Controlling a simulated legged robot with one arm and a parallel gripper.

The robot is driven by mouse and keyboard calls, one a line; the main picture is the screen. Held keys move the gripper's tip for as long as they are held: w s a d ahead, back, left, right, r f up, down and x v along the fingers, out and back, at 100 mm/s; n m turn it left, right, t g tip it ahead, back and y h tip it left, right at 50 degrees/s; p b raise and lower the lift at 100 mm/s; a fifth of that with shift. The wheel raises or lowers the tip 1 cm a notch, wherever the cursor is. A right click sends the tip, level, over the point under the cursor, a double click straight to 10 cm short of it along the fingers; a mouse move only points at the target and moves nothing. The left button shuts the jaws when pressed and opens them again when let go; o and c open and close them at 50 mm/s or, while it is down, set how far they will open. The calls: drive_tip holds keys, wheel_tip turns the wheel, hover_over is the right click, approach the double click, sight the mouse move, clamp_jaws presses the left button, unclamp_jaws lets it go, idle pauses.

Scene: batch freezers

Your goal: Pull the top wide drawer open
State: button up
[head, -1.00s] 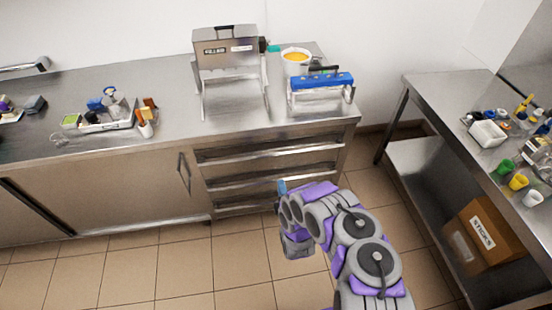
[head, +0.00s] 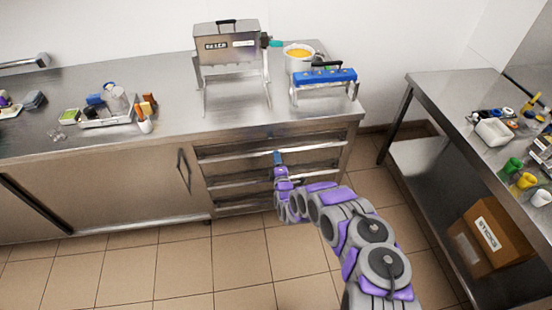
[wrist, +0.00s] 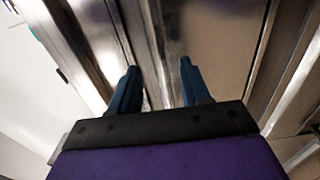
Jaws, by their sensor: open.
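The top wide drawer (head: 228,151) is the uppermost of the stacked steel drawers under the counter, with a long horizontal pull along its front. It looks shut. My gripper (head: 277,157) is in front of the drawer stack, overlapping the top drawer's front near its middle in the head view. In the wrist view, my gripper's two blue fingers (wrist: 158,82) are apart with nothing held. A shiny metal strip (wrist: 153,45) runs beyond and between the fingertips, in a turned view. I cannot tell whether the fingers touch it.
Lower drawers (head: 228,184) sit beneath. A batch freezer (head: 228,60), a white tub (head: 299,62) and a blue-topped device (head: 325,77) stand on the counter (head: 180,115). A steel table (head: 440,90) with a cardboard box (head: 487,238) below stands at right. The tiled floor is clear.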

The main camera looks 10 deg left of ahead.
drive_tip(key=shift+x, duration=1.05)
drive_tip(key=shift+c, duration=0.2)
clamp_jaws()
